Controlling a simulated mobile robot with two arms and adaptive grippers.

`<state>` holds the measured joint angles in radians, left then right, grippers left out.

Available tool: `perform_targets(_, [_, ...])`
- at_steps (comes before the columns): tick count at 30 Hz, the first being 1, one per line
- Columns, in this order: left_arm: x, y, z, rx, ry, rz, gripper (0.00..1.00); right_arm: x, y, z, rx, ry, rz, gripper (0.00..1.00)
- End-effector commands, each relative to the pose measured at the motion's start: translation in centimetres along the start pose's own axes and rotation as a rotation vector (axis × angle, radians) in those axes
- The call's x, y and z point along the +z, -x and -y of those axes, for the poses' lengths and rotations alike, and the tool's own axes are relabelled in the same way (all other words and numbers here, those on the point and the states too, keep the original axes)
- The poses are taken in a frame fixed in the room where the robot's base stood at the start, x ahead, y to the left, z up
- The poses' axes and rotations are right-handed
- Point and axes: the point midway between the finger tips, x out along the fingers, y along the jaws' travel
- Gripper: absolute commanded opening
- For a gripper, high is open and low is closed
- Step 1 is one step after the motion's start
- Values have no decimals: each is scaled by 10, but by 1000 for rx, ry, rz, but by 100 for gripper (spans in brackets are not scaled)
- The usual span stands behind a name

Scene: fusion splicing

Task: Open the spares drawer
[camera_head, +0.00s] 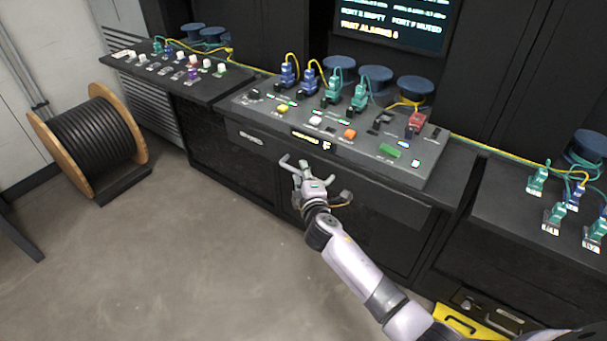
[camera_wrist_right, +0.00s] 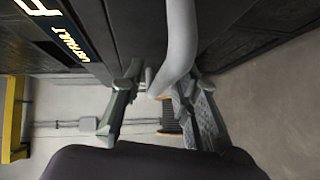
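The dark drawer front (camera_head: 255,151) under the middle console bears a small pale label too small to read; I cannot tell for certain that it is the spares drawer. My right gripper (camera_head: 294,162) is in front of this front, with its fingers apart. In the right wrist view, a grey curved bar (camera_wrist_right: 181,45), apparently a handle, reaches between the spread fingers of my right gripper (camera_wrist_right: 162,84). I cannot tell whether the fingers touch it. The drawer front looks flush with the cabinet. My left gripper is not in view.
The sloped console (camera_head: 330,125) above carries connectors and coloured buttons. A cable reel (camera_head: 90,140) stands on the floor at the left. A yellow case (camera_head: 465,322) is at the lower right. The grey floor (camera_head: 190,250) before the cabinets is clear.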

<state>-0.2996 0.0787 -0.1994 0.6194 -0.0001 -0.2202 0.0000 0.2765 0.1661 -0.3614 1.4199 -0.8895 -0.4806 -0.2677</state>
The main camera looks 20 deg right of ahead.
Motion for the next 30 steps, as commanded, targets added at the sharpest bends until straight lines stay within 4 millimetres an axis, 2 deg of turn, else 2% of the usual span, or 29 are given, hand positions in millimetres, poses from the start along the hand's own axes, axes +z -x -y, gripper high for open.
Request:
perform_targets(12, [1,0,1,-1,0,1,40,0,0,0,0,0,0,0])
perform_targets(30, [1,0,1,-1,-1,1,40,0,0,1,-1,-1,0,0])
